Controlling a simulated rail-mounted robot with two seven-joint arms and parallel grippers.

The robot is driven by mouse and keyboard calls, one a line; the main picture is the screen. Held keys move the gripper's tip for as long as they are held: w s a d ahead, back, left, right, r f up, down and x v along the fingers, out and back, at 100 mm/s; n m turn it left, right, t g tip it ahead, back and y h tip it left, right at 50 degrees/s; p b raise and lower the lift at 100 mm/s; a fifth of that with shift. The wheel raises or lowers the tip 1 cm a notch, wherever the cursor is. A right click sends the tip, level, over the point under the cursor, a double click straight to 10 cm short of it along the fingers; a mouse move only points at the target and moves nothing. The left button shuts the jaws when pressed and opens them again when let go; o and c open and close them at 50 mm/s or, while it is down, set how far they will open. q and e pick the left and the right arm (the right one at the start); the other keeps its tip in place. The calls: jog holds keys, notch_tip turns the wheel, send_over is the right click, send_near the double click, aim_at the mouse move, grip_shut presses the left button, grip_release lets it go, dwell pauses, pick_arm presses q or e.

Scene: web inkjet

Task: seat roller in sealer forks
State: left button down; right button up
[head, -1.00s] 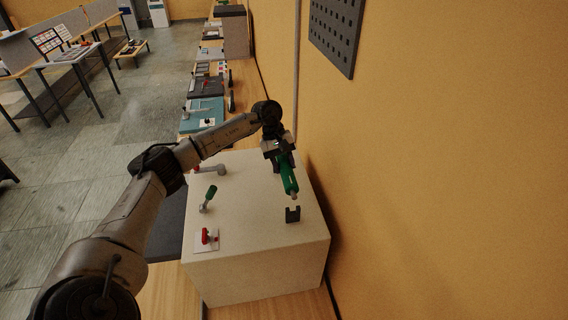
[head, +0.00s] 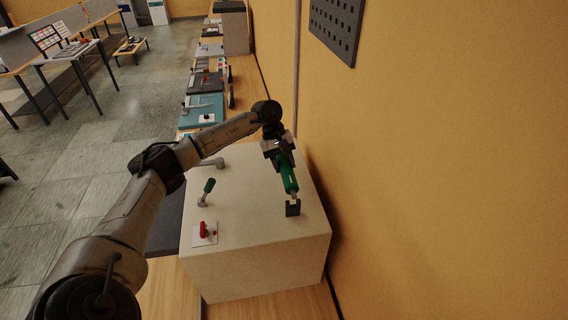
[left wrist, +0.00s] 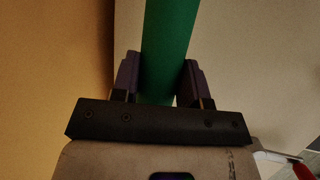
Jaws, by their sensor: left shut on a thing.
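A green roller (head: 288,176) with a grey end pin is held by my left gripper (head: 279,152) above the top of the cream sealer box (head: 250,248). The left wrist view shows the green roller (left wrist: 169,45) between the two dark fingers of the gripper (left wrist: 162,82). The near end of the roller is at the dark near fork (head: 293,208); I cannot tell whether the pin sits in its slot. The far fork is not clearly seen behind my gripper. My right gripper is not in view.
On the box top stand a green-handled lever (head: 207,190), a red knob on a white plate (head: 204,232) and a grey handle (head: 211,163). The yellow wall (head: 430,180) is close on the right. A bench with several devices runs behind.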

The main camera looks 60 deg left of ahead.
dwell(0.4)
pick_arm(q)
jog(key=shift+b, duration=0.5)
jog(key=shift+r, duration=0.1)
dwell(1.2)
jog(key=shift+f+b, duration=0.35)
jog(key=shift+b, duration=0.15)
jog(key=shift+f+b, duration=0.8)
jog(key=shift+f, duration=0.15)
jog(key=shift+f+b, duration=0.9)
jog(key=shift+f, duration=0.1)
jog(key=c, duration=1)
grip_release()
jog(key=o, duration=0.5)
jog(key=shift+c, duration=0.2)
